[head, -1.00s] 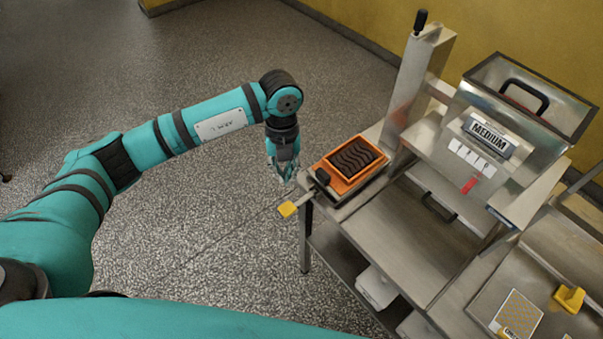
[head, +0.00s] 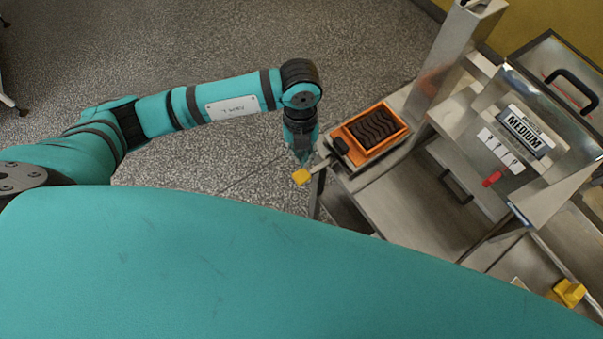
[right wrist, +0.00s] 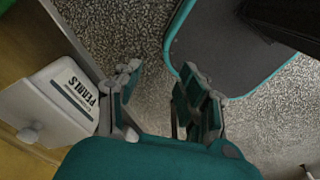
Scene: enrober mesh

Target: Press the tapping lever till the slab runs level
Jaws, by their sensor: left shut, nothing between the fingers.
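The slab (head: 376,128) is dark brown with wavy ridges on top. It lies in an orange tray (head: 364,158) on the left end of the steel machine. The tapping lever ends in a yellow pad (head: 301,177) that sticks out at the tray's near left corner. My left gripper (head: 303,160) points down, shut and empty, just above the pad in the picture. I cannot tell whether its tips touch the pad. My right gripper (right wrist: 158,100) shows in the right wrist view, fingers apart with only floor between them.
A yellow part (head: 568,292) sits at lower right. My teal arm covers the lower head view. A white PEARLS container (right wrist: 62,100) stands left of the right gripper. Floor left of the machine is clear.

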